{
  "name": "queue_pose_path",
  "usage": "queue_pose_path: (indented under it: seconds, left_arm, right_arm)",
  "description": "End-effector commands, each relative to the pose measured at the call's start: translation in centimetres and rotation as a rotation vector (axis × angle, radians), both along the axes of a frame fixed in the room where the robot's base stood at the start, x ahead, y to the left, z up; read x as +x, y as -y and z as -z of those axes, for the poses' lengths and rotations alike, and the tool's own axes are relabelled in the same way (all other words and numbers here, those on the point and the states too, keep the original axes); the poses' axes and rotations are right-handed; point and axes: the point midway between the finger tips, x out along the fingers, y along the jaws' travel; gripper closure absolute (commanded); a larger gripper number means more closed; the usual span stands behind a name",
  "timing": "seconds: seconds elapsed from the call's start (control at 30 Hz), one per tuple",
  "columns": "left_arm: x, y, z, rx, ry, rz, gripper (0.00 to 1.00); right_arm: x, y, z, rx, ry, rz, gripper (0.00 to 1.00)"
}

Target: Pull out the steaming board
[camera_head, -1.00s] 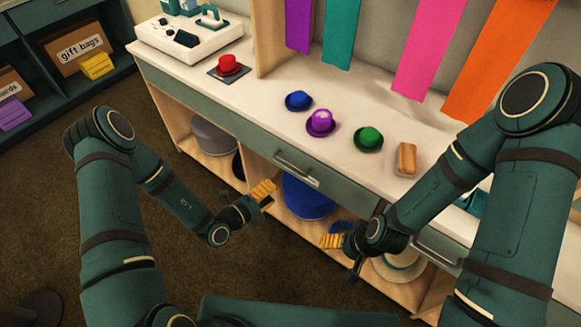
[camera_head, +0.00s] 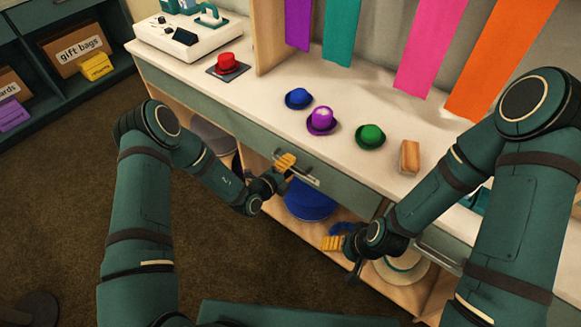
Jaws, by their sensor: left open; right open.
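A teal front panel (camera_head: 345,184) with a metal bar handle (camera_head: 308,178) runs under the white counter edge, flush with the cabinet; I cannot tell for certain that it is the steaming board. My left gripper (camera_head: 286,162) is open, its yellow fingers at the left end of that handle. I cannot tell whether they touch it; the gripper hides part of the handle. My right gripper (camera_head: 334,243) is open and empty, lower and to the right, in front of the open shelves.
On the counter (camera_head: 345,110) are a blue hat (camera_head: 298,98), purple hat (camera_head: 320,121), green hat (camera_head: 369,137), brush-like block (camera_head: 409,157) and red hat (camera_head: 227,64). A second handle (camera_head: 437,255) is at the lower right. A large blue hat (camera_head: 308,203) sits below.

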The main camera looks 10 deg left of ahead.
Motion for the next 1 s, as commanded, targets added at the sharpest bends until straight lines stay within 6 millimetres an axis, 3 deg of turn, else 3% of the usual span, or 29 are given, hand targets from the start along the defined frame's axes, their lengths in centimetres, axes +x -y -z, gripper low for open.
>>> queue_pose_path:
  seconds: [0.43,0.57,1.0]
  left_arm:
    - [0.8,0.5,0.2,0.000,0.000,-0.001,0.55]
    - [0.8,0.5,0.1,0.000,0.000,-0.001,1.00]
    - [-0.3,-0.3,0.2,0.001,-0.004,-0.001,1.00]
  right_arm:
    - [0.1,0.0,0.2,0.000,0.002,0.001,0.18]
    - [0.0,0.0,0.2,0.000,0.001,0.000,0.18]
    - [0.0,0.0,-0.4,0.000,-0.001,0.000,0.18]
